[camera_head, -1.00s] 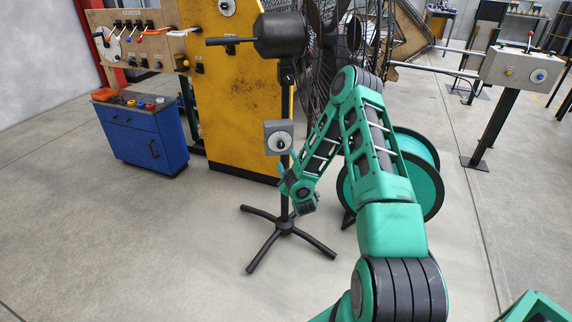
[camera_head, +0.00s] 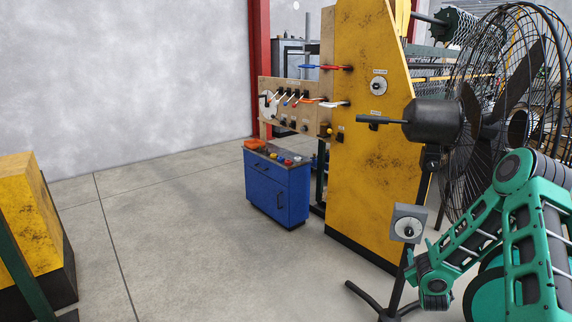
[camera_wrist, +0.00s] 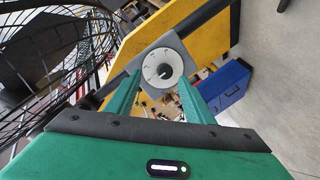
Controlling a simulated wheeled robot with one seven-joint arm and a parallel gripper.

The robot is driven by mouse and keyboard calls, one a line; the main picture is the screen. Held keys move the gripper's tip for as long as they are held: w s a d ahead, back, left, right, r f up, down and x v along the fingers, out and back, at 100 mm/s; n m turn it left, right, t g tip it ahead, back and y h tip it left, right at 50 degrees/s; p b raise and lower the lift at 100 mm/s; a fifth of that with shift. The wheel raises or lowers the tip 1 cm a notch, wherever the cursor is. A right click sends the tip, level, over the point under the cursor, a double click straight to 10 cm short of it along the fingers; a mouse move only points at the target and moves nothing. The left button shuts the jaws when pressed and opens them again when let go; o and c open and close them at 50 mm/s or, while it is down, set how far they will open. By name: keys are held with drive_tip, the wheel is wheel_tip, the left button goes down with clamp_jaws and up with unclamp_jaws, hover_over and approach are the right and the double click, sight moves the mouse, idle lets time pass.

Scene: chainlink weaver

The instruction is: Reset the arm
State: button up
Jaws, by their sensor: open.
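My arm (camera_head: 528,235) is green with dark joints and reaches across the lower right of the head view. My gripper (camera_wrist: 157,92) is open, with two green fingers spread apart in the wrist view. A grey control box with a round white dial (camera_wrist: 163,68) shows just beyond and between the fingertips, and nothing is seen held. The same box (camera_head: 408,223) is on the stand of the black fan (camera_head: 432,120) in the head view, just above the end of my arm. Whether the fingers touch the box I cannot tell.
A yellow machine (camera_head: 365,150) with a wooden lever panel (camera_head: 290,122) stands behind the fan. A blue cabinet (camera_head: 278,190) stands by it. Another yellow block (camera_head: 28,215) is at the far left. The concrete floor (camera_head: 170,230) between is clear.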

drive_tip(key=s+d+r+m+g, duration=0.25)
drive_tip(key=s+r+g, duration=0.35)
drive_tip(key=s, duration=0.4)
drive_tip(key=s+d+r+m+g, duration=0.2)
drive_tip(key=s+r+m+g, duration=0.2)
drive_tip(key=s+r, duration=0.55)
drive_tip(key=s+a+r+m+g+y, duration=0.1)
drive_tip(key=s+a+r+y, duration=0.1)
drive_tip(key=s+a, duration=0.3)
drive_tip(key=s+a+r+m+g+y, duration=0.2)
drive_tip(key=s+a, duration=0.2)
drive_tip(key=s, duration=1)
drive_tip(key=s+a+r+m+g+y, duration=0.1)
drive_tip(key=s+a+r+m+g, duration=0.1)
drive_tip(key=s+a, duration=0.3)
drive_tip(key=s, duration=0.4)
drive_tip(key=shift+s+a+y, duration=0.35)
drive_tip(key=shift+y, duration=0.05)
drive_tip(key=shift+r, duration=0.1)
drive_tip(key=shift+w+f, duration=0.25)
drive_tip(key=shift+w, duration=0.4)
